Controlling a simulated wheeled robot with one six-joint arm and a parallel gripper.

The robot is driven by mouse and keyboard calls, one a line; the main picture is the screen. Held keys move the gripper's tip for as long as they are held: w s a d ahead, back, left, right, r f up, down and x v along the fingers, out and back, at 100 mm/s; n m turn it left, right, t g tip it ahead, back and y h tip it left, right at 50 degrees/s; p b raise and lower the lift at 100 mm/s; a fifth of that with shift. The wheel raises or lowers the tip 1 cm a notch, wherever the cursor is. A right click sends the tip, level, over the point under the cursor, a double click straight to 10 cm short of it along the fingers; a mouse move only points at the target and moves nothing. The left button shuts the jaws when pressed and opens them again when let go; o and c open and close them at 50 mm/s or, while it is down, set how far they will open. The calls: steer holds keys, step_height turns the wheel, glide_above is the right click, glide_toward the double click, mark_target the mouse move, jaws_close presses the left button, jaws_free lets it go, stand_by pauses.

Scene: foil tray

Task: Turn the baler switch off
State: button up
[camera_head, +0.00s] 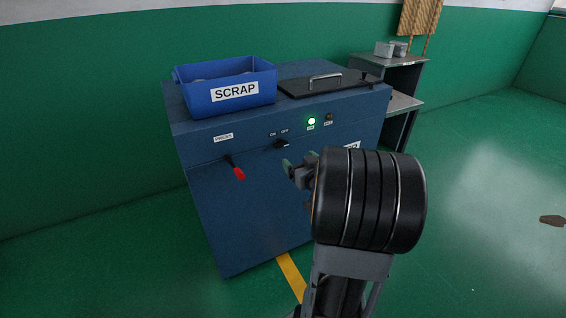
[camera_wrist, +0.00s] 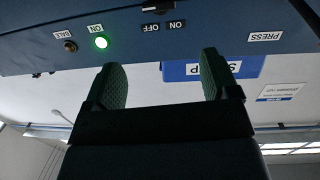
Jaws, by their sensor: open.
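The blue baler cabinet (camera_head: 240,215) stands against the green wall. Its switch (camera_head: 281,143) is a small black knob on the front, below the words ON and OFF; which way it points is hard to tell. The switch shows partly at the top edge of the wrist view (camera_wrist: 152,8), where the labels are upside down. A green lamp (camera_head: 312,121) marked ON is lit; it also shows in the wrist view (camera_wrist: 101,43). My gripper (camera_head: 295,180) is open and empty, in front of the cabinet and just below right of the switch. Its two fingers (camera_wrist: 160,65) stand apart.
A lever with a red grip (camera_head: 238,172) hangs below the PRESS label, left of the switch. A blue SCRAP bin (camera_head: 228,88) and a black lid with a handle (camera_head: 326,83) are on top. A dark button (camera_head: 329,117) sits beside the lamp. A shelf (camera_head: 395,75) stands behind right.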

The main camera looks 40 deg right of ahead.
mark_target(283, 145)
steer(key=shift+t+y, duration=0.3)
steer(key=shift+t, duration=0.3)
steer(key=w+d+b, duration=0.1)
steer(key=w, duration=0.3)
steer(key=w+f+b, duration=0.1)
steer(key=w, duration=0.3)
steer(key=w+d+f+b, duration=0.1)
steer(key=w, duration=0.3)
steer(key=shift+w+d, duration=0.3)
steer(key=shift+w, duration=0.05)
steer(key=c, duration=0.9)
